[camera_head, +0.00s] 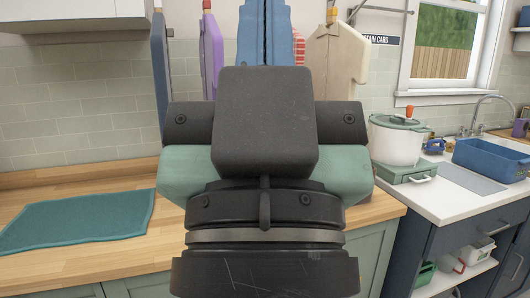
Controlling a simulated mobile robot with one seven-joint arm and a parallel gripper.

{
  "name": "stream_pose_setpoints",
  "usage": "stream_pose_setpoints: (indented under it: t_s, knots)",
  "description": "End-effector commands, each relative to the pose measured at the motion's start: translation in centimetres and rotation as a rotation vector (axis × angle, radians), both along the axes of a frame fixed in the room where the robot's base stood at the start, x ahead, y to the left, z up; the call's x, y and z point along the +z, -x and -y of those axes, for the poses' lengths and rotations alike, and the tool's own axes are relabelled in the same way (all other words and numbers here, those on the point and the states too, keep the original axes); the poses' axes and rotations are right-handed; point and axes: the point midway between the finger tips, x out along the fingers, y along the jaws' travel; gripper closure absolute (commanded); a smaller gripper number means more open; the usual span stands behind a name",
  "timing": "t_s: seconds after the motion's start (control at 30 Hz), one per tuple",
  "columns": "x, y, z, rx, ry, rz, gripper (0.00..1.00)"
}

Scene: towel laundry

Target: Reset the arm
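My arm fills the middle of the head view as dark grey and pale green parts, close to the camera. I cannot make out the fingers of my gripper among these parts, so whether it is open or shut does not show. A teal towel (80,220) lies flat on the wooden counter (35,272) at the left, apart from my arm. The part of the counter behind my arm is hidden.
Several garments hang behind my arm, including a purple one (211,55) and a cream one (339,60). At the right, a white pot (397,145) stands on a green stove (405,173). A blue basin (490,158) is by the sink, under a window (443,50).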

Motion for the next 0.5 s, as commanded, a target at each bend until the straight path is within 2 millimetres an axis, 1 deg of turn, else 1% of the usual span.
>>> stream_pose_setpoints:
  t_s: [0.03, 0.2, 0.33, 0.4, 0.5]
  knots:
    - [3.3, 0.0, 0.0, 0.001, -0.001, -0.001, 1.0]
    - [8.4, 0.0, 0.0, 0.002, -0.001, -0.001, 1.0]
    - [11.3, -0.1, 0.0, 0.002, -0.001, -0.001, 1.0]
    - [12.4, -0.1, 0.0, 0.002, -0.001, -0.002, 1.0]
    - [13.1, -0.1, -0.1, 0.002, -0.001, -0.002, 1.0]
